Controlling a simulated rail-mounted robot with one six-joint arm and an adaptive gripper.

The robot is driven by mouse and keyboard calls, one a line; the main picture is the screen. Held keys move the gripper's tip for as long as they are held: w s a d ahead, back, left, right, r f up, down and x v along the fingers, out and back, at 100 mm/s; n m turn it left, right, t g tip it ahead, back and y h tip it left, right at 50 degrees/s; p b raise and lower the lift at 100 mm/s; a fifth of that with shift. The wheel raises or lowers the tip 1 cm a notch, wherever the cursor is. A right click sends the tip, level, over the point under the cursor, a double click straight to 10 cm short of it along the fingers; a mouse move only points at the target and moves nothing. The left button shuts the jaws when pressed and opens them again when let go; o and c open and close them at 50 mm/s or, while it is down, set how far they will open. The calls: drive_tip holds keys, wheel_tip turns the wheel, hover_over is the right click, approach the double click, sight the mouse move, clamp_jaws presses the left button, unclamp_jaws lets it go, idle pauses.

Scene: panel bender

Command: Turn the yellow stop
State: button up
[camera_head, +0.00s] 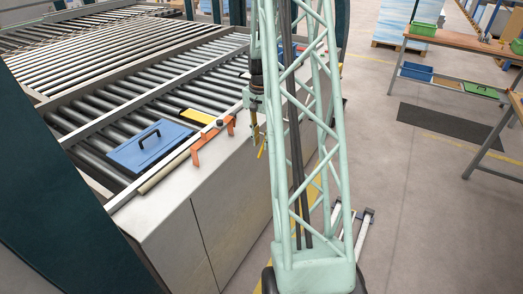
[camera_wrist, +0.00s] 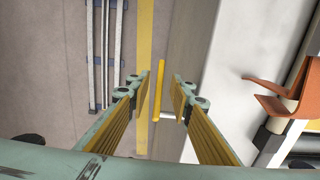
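The yellow stop (camera_wrist: 158,90) is a thin yellow bar on a short pale rod at the side of the machine. In the wrist view it lies between the two fingertips of my gripper (camera_wrist: 159,96), with a visible gap on each side. The fingers are open and have yellow ribbed inner pads. In the head view my gripper (camera_head: 256,132) points down beside the machine's front edge. The yellow stop (camera_head: 262,150) shows there as a small slanted piece by the fingertips, partly hidden by my arm.
An orange bracket (camera_head: 211,137) is on the machine edge close to my gripper; it also shows in the wrist view (camera_wrist: 284,96). A blue plate with a black handle (camera_head: 152,147) lies on the rollers (camera_head: 100,118). Workbenches (camera_head: 470,41) stand at the right, beyond open floor.

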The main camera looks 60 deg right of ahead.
sight(261, 149)
drive_tip(key=shift+f, duration=2.15)
clamp_jaws()
